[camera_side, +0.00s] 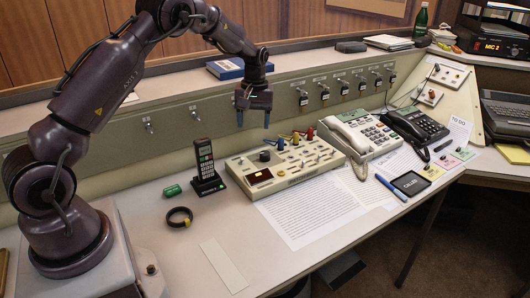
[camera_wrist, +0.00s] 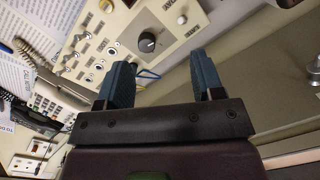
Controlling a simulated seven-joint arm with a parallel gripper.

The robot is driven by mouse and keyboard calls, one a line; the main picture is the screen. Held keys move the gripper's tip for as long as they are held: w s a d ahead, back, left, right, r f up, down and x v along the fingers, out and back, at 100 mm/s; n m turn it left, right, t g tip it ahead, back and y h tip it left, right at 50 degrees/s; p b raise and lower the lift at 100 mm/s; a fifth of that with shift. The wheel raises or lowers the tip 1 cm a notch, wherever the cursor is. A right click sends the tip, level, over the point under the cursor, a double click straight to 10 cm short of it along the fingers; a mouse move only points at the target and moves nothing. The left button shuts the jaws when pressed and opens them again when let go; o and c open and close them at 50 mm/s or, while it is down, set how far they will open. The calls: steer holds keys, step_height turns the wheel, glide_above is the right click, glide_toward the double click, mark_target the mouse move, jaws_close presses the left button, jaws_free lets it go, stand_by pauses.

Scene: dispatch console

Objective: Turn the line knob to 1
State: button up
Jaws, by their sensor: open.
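The line knob seems to be the round black knob (camera_side: 265,156) on top of the beige control box (camera_side: 285,180). In the wrist view the knob (camera_wrist: 147,42) shows a pale pointer mark; the numbers around it are too small to read. My gripper (camera_side: 253,121) is open and empty, fingers pointing down, in the air above the knob and apart from it. In the wrist view the blue-grey fingertips of my gripper (camera_wrist: 163,68) frame the area just below the knob.
A beige telephone (camera_side: 355,135) and a black telephone (camera_side: 417,127) are to the right. Behind is a panel with several switches (camera_side: 325,92).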

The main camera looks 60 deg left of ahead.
mark_target(265, 153)
steer(key=w+a+n, duration=0.2)
steer(key=w+n, duration=0.2)
steer(key=w, duration=0.1)
steer(key=shift+t, duration=0.3)
step_height(265, 153, down, 13)
steer(key=shift+s, duration=0.1)
steer(key=c, duration=0.9)
